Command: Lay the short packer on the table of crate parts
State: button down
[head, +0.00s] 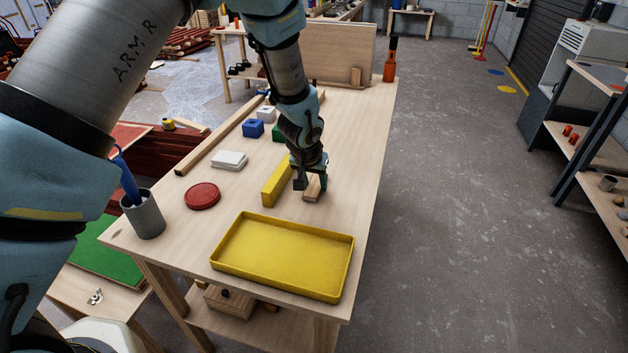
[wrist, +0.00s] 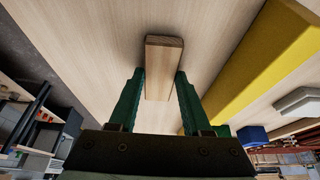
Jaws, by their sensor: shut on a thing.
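A short plain wooden block (head: 313,188), which looks like the short packer, is between the fingers of my gripper (head: 309,177). In the wrist view the block (wrist: 163,68) sits between the two green fingers of my gripper (wrist: 160,100), with its far end sticking out past the tips. My gripper is shut on it. The block is at or just above the light wooden table (head: 350,130); I cannot tell whether it touches. A yellow batten (head: 276,184) lies just left of it, apart from it.
A yellow tray (head: 283,256) stands at the table's near end. A red disc (head: 202,196), white block (head: 229,160), blue block (head: 253,129) and grey cup (head: 144,216) are on the left. A long batten (head: 222,134) lies along the left edge. An orange bottle (head: 390,65) stands at the far corner.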

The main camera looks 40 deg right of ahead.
jog(key=shift+f, duration=0.2)
jog(key=shift+c, duration=1.8)
grip_release()
jog(key=shift+r, duration=0.1)
jog(key=shift+r, duration=0.1)
jog(key=shift+r, duration=0.2)
jog(key=b+v, duration=0.2)
jog(key=v, duration=0.9)
jog(key=shift+a+r, duration=0.15)
jog(key=shift+r, duration=0.2)
